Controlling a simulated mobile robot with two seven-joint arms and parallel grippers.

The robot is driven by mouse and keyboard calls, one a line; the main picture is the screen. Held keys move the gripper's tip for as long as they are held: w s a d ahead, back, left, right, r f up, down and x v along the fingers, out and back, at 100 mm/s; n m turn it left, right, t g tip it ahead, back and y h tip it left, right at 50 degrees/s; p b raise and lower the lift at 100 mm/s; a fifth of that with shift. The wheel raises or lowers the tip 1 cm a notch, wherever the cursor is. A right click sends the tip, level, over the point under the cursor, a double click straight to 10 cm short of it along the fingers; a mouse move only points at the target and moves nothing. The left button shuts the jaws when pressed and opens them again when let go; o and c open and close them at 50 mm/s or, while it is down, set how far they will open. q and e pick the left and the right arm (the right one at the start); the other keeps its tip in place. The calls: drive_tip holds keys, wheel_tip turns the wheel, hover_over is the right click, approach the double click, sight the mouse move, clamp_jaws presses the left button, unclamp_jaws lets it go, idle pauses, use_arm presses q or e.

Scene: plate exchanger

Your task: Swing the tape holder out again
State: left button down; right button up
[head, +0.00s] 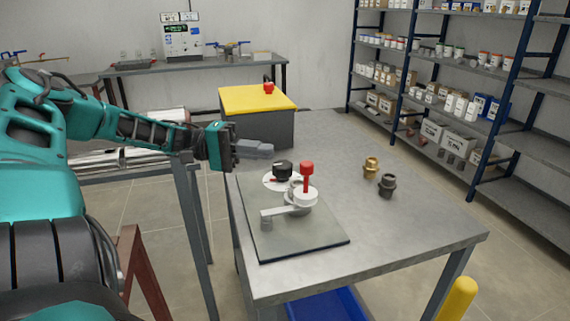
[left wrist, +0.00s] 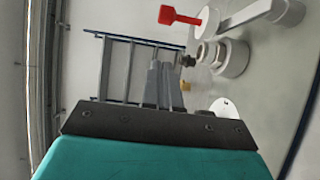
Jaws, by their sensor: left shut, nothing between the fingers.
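My left gripper (head: 268,150) is shut and empty, level above the back left of the work table. Its grey fingers (left wrist: 164,84) also show in the left wrist view. In front of and below it, a fixture stands on a dark-edged plate (head: 318,240). The fixture has a white round hub (head: 304,197) with an upright red handle (head: 307,172) and a pale flat arm (head: 281,211) reaching left. The arm's end lies over a short grey cylinder (head: 266,222). A black knob (head: 283,170) stands behind the hub by a white disc (head: 271,182). I cannot tell which part is the tape holder. My gripper touches none of them.
A brass fitting (head: 371,167) and a dark fitting (head: 387,185) stand on the grey table (head: 420,230), whose right side is otherwise clear. A yellow-topped box (head: 257,99) is at the back. Shelves (head: 450,130) stand along the right wall.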

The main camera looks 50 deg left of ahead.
use_arm(q)
drive_tip(key=d+p, duration=0.1)
drive_tip(key=d, duration=0.5)
drive_tip(key=shift+w+d, duration=0.3)
drive_tip(key=shift+w, duration=0.1)
